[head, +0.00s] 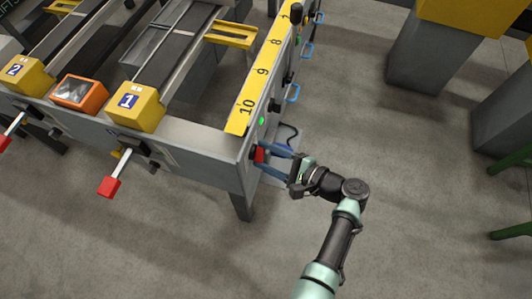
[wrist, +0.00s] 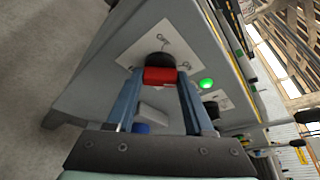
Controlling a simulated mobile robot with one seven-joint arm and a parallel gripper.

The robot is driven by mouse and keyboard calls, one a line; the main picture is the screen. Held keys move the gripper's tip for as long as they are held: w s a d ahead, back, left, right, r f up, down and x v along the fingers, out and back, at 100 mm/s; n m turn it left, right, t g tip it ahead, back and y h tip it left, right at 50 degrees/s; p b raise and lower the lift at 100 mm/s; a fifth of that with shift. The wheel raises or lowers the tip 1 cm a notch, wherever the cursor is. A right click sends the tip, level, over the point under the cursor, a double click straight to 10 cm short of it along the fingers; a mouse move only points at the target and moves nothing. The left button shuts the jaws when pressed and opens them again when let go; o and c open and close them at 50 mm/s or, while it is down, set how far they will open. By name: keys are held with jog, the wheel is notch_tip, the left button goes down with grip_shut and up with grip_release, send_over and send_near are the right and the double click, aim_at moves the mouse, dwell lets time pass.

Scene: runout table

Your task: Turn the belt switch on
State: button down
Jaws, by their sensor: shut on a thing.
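The belt switch is a red handle (wrist: 160,77) on a black round base, on a white plate (wrist: 135,50) marked OFF and ON on the grey end panel. In the head view its red part (head: 259,155) shows at the table's near right corner. My gripper (wrist: 159,80) has its two blue fingers on either side of the red handle and is shut on it. It also shows in the head view (head: 265,154), reaching in from the right. I cannot tell which mark the handle points to. A green lamp (wrist: 206,84) beside the plate looks lit.
A second plate with a black knob (wrist: 211,109) is beside the green lamp. A blue part (wrist: 142,128) shows between my fingers. Red-tipped levers (head: 109,187) stick out of the table's front (head: 200,150). Blue handles (head: 293,93) line its right side. Floor at right (head: 430,200) is clear.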

jog(key=shift+c, duration=1.4)
grip_release()
jog(key=v, duration=1.3)
jog(key=shift+p, duration=0.4)
jog(key=shift+f, duration=0.1)
